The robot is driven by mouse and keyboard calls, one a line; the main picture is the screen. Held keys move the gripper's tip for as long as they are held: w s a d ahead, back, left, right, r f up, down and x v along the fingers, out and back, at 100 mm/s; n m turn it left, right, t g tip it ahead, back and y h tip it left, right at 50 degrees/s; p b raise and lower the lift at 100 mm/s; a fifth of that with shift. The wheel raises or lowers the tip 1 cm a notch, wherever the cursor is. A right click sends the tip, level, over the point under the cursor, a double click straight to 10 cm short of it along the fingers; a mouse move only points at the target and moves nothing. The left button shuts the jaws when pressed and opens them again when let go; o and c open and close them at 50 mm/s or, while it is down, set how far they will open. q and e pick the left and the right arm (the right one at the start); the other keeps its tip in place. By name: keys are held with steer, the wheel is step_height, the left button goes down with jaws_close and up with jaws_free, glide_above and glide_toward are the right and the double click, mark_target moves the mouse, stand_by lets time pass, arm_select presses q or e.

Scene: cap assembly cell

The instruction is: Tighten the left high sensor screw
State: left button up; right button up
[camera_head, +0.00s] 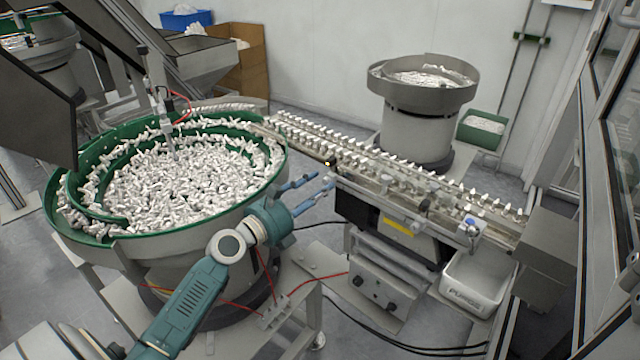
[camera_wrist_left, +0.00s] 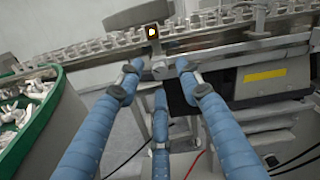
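A small sensor with a lit yellow spot (camera_wrist_left: 153,31) sits at the rail edge in the left wrist view. It also shows as a yellow dot in the head view (camera_head: 327,163). A small metal bracket (camera_wrist_left: 160,69) is below it. I cannot clearly make out the screw; it is too small or hidden by the fingertips. My left gripper (camera_head: 321,180) is open, its blue fingers spread and pointing at the rail just below the sensor. In the wrist view the gripper (camera_wrist_left: 158,72) shows nothing between its fingers. My right gripper is not in view.
A bowl feeder with a green rim (camera_head: 50,205) full of white parts stands left of my arm. The conveyor rail (camera_head: 400,190) carries rows of white caps to the right. A white bin (camera_head: 470,290) stands below its end. Red and black cables cross the floor.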

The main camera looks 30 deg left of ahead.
arm_select(q)
steer(key=shift+w+d, duration=0.15)
steer(key=shift+w, duration=0.55)
jaws_close()
steer(key=shift+m, duration=0.4)
steer(key=m, duration=0.4)
steer(key=shift+m, duration=0.3)
steer(key=m+b, duration=0.1)
steer(key=m, duration=0.4)
